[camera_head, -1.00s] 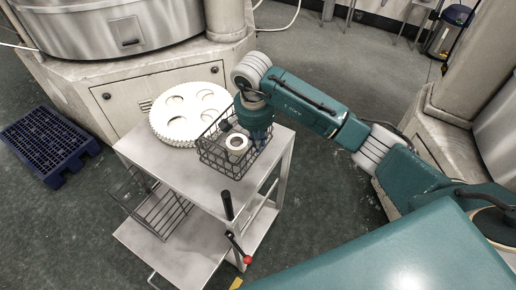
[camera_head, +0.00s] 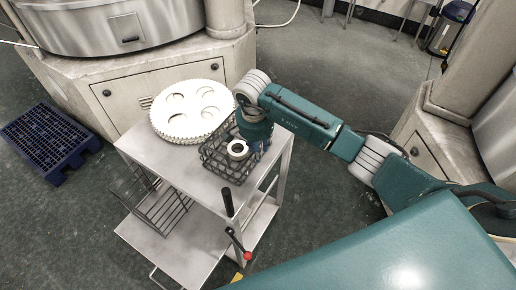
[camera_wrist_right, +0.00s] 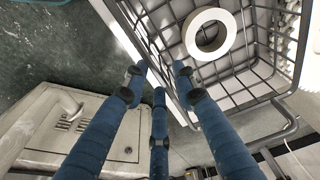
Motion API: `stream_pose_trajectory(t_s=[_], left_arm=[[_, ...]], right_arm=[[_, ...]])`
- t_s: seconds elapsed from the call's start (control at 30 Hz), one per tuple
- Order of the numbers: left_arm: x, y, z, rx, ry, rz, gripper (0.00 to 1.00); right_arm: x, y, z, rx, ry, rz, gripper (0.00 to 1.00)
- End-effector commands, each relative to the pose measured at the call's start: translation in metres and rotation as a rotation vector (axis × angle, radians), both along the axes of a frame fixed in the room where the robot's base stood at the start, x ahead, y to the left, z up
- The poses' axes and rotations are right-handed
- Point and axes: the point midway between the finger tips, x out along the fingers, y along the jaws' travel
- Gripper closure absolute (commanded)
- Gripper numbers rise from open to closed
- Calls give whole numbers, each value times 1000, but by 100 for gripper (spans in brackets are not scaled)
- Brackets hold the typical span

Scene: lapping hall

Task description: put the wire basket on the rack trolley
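The dark wire basket (camera_head: 212,161) rests, as far as I can tell, on the near right part of the grey top of the rack trolley (camera_head: 185,172). A white ring (camera_head: 238,150) lies in the basket; it also shows in the right wrist view (camera_wrist_right: 222,50). My right gripper (camera_head: 253,147) is at the basket's right side, pointing down. In the right wrist view its blue fingers (camera_wrist_right: 158,76) stand apart, with the basket wall (camera_wrist_right: 150,35) running between them; they look open. My left gripper is not in view.
A white toothed disc (camera_head: 192,110) lies at the back of the trolley top. A wire rack (camera_head: 165,208) stands on the lower shelf. A red-knobbed lever (camera_head: 247,256) and a black handle (camera_head: 227,200) rise at the front. A blue pallet (camera_head: 45,140) lies on the floor at left.

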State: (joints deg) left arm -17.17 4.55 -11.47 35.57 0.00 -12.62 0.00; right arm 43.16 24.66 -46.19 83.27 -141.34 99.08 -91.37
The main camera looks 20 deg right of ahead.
Motion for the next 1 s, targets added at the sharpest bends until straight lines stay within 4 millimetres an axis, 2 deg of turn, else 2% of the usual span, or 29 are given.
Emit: stream_pose_trajectory(t_s=[0.3,0.37,0.47,0.8,1.0], left_arm=[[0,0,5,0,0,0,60],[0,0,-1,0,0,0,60],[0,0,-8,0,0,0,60],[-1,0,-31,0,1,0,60],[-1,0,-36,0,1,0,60]], right_arm=[[0,0,5,1,1,0,72],[1,1,9,0,-3,1,72],[0,2,24,-1,-7,2,72],[-7,8,95,0,-5,1,72],[-10,10,117,-1,-1,0,72]])
